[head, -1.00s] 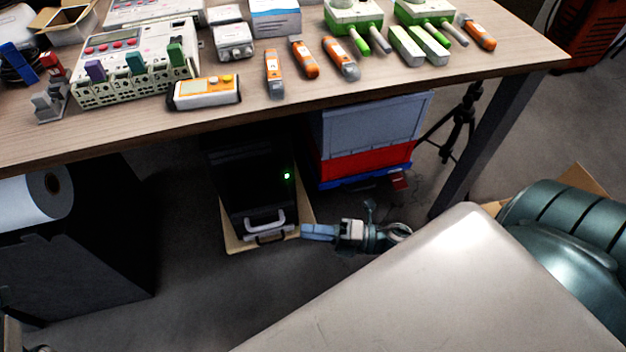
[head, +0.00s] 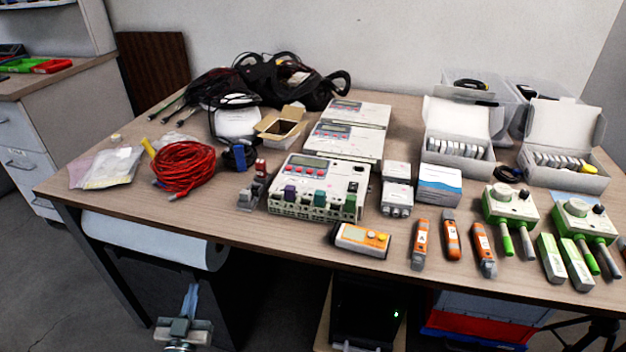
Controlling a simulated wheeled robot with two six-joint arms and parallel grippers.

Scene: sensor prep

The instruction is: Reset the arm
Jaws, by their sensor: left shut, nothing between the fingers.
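My left gripper (head: 190,288) shows at the bottom left of the head view, below the front edge of the table. Its pale blue fingers point up and are together, with nothing between them. It is apart from the table and in front of the dark space under it. The rest of that arm is cut off by the lower edge of the picture. My right gripper is out of view.
A paper roll (head: 150,240) hangs below the table. A black box (head: 365,315) stands under it.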

